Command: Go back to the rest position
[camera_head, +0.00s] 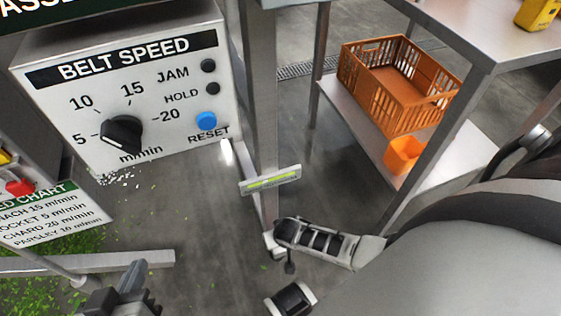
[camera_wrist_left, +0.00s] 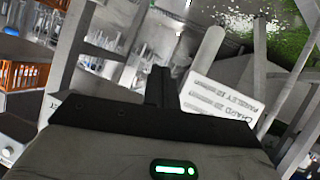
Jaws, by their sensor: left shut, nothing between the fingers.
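My left gripper (camera_head: 134,274) shows at the bottom left of the head view, below the control panel and apart from it. Its dark fingers are together with nothing between them. In the left wrist view the shut fingers (camera_wrist_left: 161,86) point away from the camera, and a white chart card shows just beyond them.
The belt speed panel (camera_head: 190,62) has a black knob (camera_head: 121,135) and a blue reset button (camera_head: 206,121). A speed chart (camera_head: 55,215) hangs at left above scattered greens. An orange crate (camera_head: 362,75) and orange cup (camera_head: 403,155) sit on a shelf at right.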

